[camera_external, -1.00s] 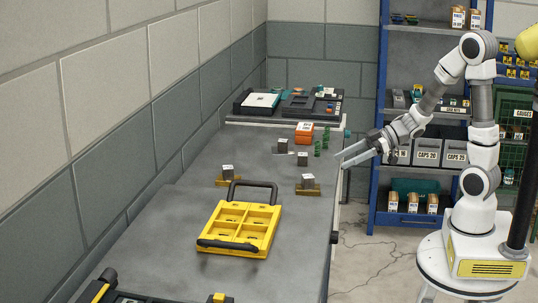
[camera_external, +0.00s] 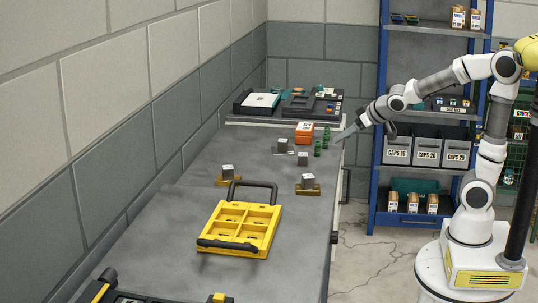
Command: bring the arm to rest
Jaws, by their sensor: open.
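My gripper (camera_external: 347,133) is open and empty. It hangs in the air by the right edge of the grey bench (camera_external: 190,215), near the bench's far half, with its fingers pointing left and down. My arm reaches to it from the white round stand at the right, its elbow raised high. No object shows between the fingers.
A yellow tray with a black handle (camera_external: 275,232) lies on the bench. Small metal blocks, green pieces (camera_external: 317,149) and an orange box (camera_external: 304,132) stand near the gripper. A blue shelf rack (camera_external: 381,95) with bins stands behind the arm. The bench's left strip is clear.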

